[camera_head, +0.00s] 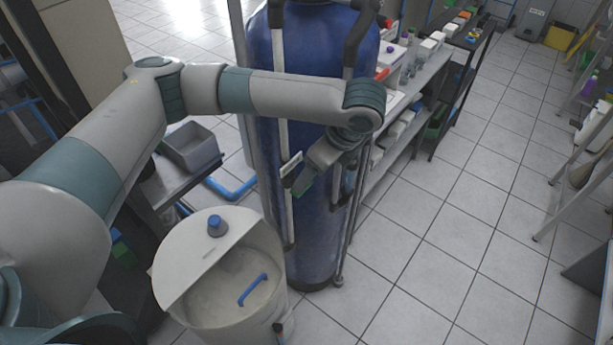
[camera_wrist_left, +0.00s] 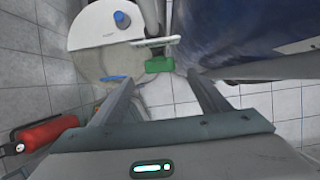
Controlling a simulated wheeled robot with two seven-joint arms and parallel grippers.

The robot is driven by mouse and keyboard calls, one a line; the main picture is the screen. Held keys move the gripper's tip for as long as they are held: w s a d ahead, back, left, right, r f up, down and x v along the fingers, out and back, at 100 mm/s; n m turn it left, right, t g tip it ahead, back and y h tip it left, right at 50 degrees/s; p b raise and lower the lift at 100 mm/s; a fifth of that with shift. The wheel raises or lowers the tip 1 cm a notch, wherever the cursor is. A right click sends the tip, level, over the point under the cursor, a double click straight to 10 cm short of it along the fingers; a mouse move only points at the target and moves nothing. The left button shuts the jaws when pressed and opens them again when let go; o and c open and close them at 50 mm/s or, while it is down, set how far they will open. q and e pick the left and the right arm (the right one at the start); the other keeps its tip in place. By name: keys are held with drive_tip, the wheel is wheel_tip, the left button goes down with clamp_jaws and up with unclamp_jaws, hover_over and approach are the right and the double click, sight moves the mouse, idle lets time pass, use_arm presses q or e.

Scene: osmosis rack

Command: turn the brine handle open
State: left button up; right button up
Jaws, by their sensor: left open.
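A small green block-like part (camera_head: 302,184) with a pale bar (camera_head: 290,165) sits on the pipework at the front of the blue tank (camera_head: 315,235). I take this to be the brine handle, though no label is readable. My left gripper (camera_head: 306,178) is close to it, and the wrist hides part of it. In the left wrist view the green part (camera_wrist_left: 160,64) and pale bar (camera_wrist_left: 157,42) lie just past the tips, between the two fingers (camera_wrist_left: 162,84). The fingers are spread, and I see no contact. My right gripper is not in view.
A pale round brine tub (camera_head: 185,275) with a blue cap (camera_head: 217,226) and a blue handle (camera_head: 253,289) stands at the tank's lower left. Shelves (camera_head: 415,110) stand behind right.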

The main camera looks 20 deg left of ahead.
use_arm(q)
drive_tip(key=s+p+x, duration=0.1)
drive_tip(key=p+x, duration=0.1)
drive_tip(key=x, duration=0.4)
drive_tip(key=shift+w+f, duration=0.25)
drive_tip(key=shift+w, duration=0.3)
drive_tip(key=shift+a, duration=0.1)
drive_tip(key=c, duration=1.1)
drive_tip(key=shift+o, duration=0.3)
